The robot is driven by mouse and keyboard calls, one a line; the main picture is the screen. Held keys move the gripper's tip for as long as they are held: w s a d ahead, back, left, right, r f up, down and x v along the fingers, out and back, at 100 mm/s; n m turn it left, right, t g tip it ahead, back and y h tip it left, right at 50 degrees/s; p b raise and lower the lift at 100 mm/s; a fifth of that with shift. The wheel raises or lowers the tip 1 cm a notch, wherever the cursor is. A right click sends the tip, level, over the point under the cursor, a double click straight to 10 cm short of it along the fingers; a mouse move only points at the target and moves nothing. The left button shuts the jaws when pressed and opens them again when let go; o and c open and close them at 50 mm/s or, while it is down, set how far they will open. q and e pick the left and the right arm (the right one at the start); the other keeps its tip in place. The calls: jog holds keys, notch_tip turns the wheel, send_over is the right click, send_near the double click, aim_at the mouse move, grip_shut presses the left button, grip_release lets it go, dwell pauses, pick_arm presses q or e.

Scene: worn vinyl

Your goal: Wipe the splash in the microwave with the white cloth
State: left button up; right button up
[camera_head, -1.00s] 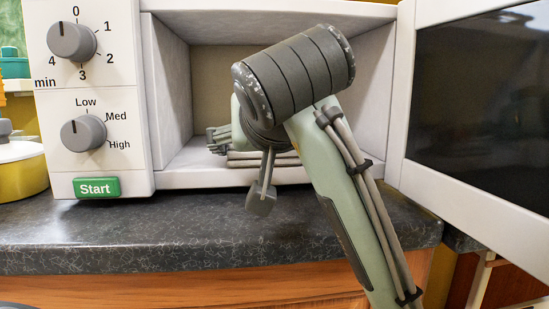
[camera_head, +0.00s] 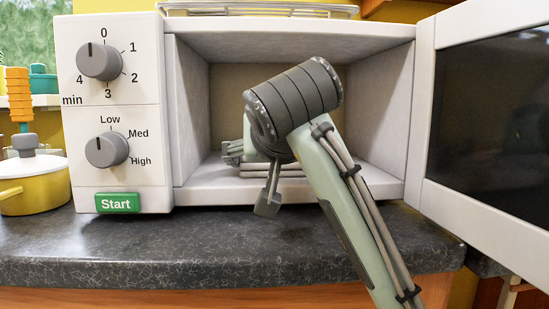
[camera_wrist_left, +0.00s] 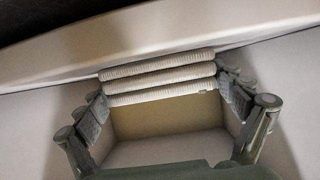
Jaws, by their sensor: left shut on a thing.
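The white microwave (camera_head: 295,196) stands with its door (camera_head: 428,120) swung open to the right. My left gripper (camera_head: 232,151) is inside the cavity, low near the floor, partly hidden behind my wrist. In the left wrist view, my left gripper (camera_wrist_left: 166,98) is shut on the white cloth (camera_wrist_left: 160,78), a folded, ribbed stack of layers between the two fingers. The cloth's edges also show low in the cavity in the head view (camera_head: 288,171). I cannot tell whether it touches the floor or back wall. No splash shows in either view. My right gripper is out of view.
The control panel with two knobs and a green Start button (camera_head: 117,203) is left of the cavity. A yellow pot (camera_head: 35,187) stands farther left on the dark counter (camera_head: 130,245). A wire rack (camera_head: 260,9) sits on the microwave. The open door bounds the right side.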

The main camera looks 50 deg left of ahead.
pick_arm(q)
jog(key=shift+w+a, duration=0.2)
jog(key=shift+a, duration=0.05)
jog(key=shift+w+a+p, duration=0.35)
jog(key=shift+w+a, duration=0.35)
jog(key=shift+a, duration=0.2)
jog(key=shift+w+a+p, duration=0.3)
jog(key=shift+w+a, duration=0.4)
jog(key=shift+a, duration=0.15)
jog(key=shift+w+d, duration=0.1)
jog(key=shift+w+d+p, duration=0.2)
jog(key=shift+w+d, duration=0.75)
jog(key=shift+w, duration=0.2)
jog(key=shift+w+d+p, duration=0.15)
jog(key=shift+w+d, duration=0.75)
jog(key=shift+w, duration=0.2)
jog(key=shift+s+d+p, duration=0.15)
jog(key=shift+s+d, duration=0.55)
jog(key=shift+d, duration=0.2)
jog(key=shift+s+d+p, duration=0.15)
jog(key=shift+s+d, duration=0.55)
jog(key=shift+d, duration=0.15)
jog(key=shift+s+d+p, duration=0.2)
jog(key=shift+s+d, duration=0.5)
jog(key=shift+d, duration=0.2)
jog(key=shift+s+d+p, duration=0.2)
jog(key=shift+s+d, duration=0.5)
jog(key=shift+d, duration=0.15)
